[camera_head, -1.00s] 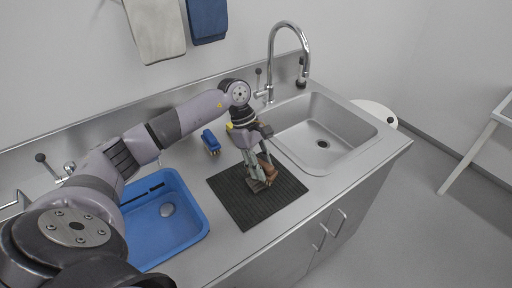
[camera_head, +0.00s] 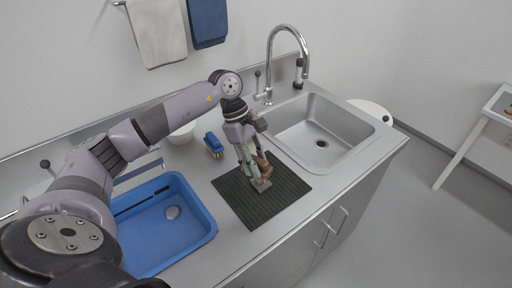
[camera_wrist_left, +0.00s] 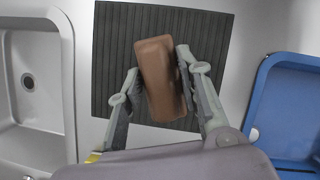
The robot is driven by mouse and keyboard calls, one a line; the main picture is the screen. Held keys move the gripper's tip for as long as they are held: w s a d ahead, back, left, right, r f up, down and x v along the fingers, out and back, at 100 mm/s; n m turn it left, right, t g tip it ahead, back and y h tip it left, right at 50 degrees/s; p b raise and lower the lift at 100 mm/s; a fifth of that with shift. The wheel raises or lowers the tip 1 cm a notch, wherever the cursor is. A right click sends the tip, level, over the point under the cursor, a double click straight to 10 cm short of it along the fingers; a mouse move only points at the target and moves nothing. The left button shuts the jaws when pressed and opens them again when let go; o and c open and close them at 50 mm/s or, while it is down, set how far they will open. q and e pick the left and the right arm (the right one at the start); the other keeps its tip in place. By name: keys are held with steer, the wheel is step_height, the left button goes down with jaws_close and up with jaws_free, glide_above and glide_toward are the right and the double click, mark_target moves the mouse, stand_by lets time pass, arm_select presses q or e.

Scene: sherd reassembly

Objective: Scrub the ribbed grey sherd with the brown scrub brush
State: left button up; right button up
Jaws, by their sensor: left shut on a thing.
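My left gripper (camera_head: 257,177) points down over the dark ribbed mat (camera_head: 240,207) and is shut on the brown scrub brush (camera_head: 264,162). In the left wrist view the brown block of the brush (camera_wrist_left: 160,80) lies between the two fingers (camera_wrist_left: 158,85). A small grey-brown piece (camera_head: 262,186), which looks like the grey sherd, sits at the fingertips low over the mat. Its ribs are too small to make out, and I cannot tell whether the brush touches it. In the left wrist view the brush hides what is beneath it. My right gripper is not in view.
A blue tub (camera_head: 205,226) with a small grey round thing (camera_head: 172,212) stands left of the mat. A blue brush (camera_head: 213,144) and a white bowl (camera_head: 183,134) are behind. The sink (camera_head: 345,150) and tap (camera_head: 270,60) are right. The mat's right part is clear.

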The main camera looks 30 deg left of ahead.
arm_select(q)
steer(key=shift+r+p, duration=0.3)
steer(key=shift+r, duration=0.6)
steer(key=shift+r+p, duration=0.55)
steer(key=shift+r, duration=0.55)
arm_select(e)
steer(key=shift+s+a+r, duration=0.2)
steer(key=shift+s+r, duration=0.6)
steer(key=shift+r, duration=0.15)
arm_select(q)
steer(key=shift+a, duration=0.1)
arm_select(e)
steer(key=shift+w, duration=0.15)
